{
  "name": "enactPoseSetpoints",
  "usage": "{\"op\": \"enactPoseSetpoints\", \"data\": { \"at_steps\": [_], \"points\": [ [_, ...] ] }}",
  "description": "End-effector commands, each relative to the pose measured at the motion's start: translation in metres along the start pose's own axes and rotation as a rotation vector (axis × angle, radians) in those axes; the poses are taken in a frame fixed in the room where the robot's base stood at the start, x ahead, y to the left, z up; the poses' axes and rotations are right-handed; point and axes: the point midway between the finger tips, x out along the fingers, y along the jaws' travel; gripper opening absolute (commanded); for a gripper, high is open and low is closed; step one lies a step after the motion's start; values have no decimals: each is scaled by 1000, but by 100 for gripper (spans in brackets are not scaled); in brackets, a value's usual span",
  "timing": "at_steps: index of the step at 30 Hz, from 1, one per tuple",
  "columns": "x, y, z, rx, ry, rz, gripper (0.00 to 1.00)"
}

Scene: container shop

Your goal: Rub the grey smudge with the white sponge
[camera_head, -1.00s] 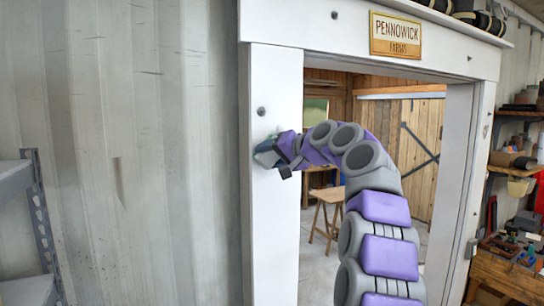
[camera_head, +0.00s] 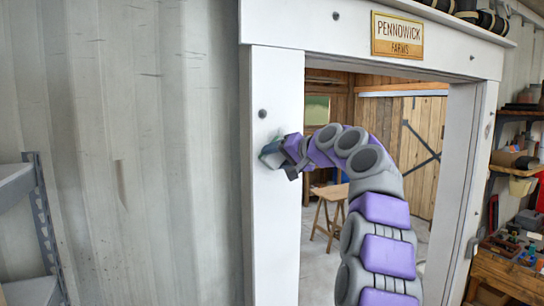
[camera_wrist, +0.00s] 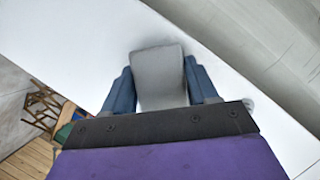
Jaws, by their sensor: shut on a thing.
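My gripper (camera_wrist: 160,88) is shut on the white sponge (camera_wrist: 160,76), which looks pale grey in the wrist view and sits between the two blue fingers. The sponge's far end is against the white door post (camera_wrist: 85,45), or very close to it. A faint dark grey edge shows around that end; I cannot tell whether it is the grey smudge or a shadow. In the head view my gripper (camera_head: 272,153) is at the left post of the doorway (camera_head: 272,230), below a bolt. The sponge is mostly hidden there.
A corrugated wall (camera_head: 150,150) lies left of the post, with a metal shelf (camera_head: 45,235) at far left. A cluttered workbench (camera_head: 510,265) stands at right.

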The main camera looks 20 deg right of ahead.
Motion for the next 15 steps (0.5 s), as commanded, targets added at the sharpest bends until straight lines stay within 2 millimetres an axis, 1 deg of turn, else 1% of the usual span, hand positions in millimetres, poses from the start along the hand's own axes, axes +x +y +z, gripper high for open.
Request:
{"op": "enactPoseSetpoints", "data": {
  "at_steps": [1,6,11,15],
  "points": [
    [-1,2,-4,1,0,0,34],
    [-4,10,-10,1,-1,0,34],
    [-5,13,-12,1,-1,0,34],
    [-6,17,-19,1,0,1,34]
  ]
}}
